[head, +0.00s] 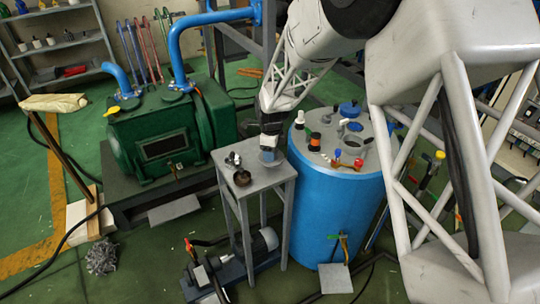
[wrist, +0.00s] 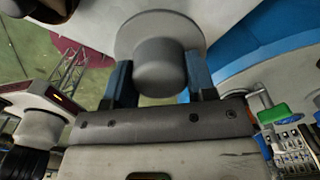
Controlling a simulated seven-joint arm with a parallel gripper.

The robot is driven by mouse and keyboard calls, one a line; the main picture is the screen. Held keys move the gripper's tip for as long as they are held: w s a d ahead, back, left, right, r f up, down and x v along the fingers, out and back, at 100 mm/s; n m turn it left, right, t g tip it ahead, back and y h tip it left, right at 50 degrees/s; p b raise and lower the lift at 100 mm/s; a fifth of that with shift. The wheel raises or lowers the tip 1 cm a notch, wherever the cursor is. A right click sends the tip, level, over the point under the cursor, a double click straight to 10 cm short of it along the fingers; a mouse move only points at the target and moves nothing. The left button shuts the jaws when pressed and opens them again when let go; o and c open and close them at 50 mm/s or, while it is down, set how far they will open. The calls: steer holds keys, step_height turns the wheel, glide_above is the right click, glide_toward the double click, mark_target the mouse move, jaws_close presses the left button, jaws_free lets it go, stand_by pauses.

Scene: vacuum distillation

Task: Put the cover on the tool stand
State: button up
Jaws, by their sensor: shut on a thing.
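The cover (wrist: 160,28) is a grey round disc with a thick cylindrical knob, seen close up in the wrist view. My gripper (wrist: 159,72) is shut on the knob, with one blue finger on each side. In the head view, my gripper (head: 270,142) points down at the right back part of the tool stand's top, and the cover (head: 268,158) shows as a small grey disc under it. I cannot tell whether the cover touches the top. The tool stand (head: 260,190) is a grey, four-legged metal table with small dark fittings on its left and front parts.
A blue tank (head: 335,205) with valves and fittings on its lid stands close to the right of the stand. A green pump (head: 165,135) is at the left. A smaller motor pump (head: 255,243) sits low by the stand's legs.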

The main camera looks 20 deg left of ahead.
steer(key=shift+w+a, duration=0.25)
steer(key=shift+w, duration=0.25)
steer(key=shift+w+a, duration=0.25)
steer(key=shift+w, duration=0.2)
steer(key=shift+f, duration=0.15)
steer(key=shift+f, duration=1.7)
steer(key=shift+f, duration=0.1)
steer(key=o, duration=1)
steer(key=shift+o, duration=0.2)
step_height(320, 180, up, 12)
steer(key=shift+r, duration=0.1)
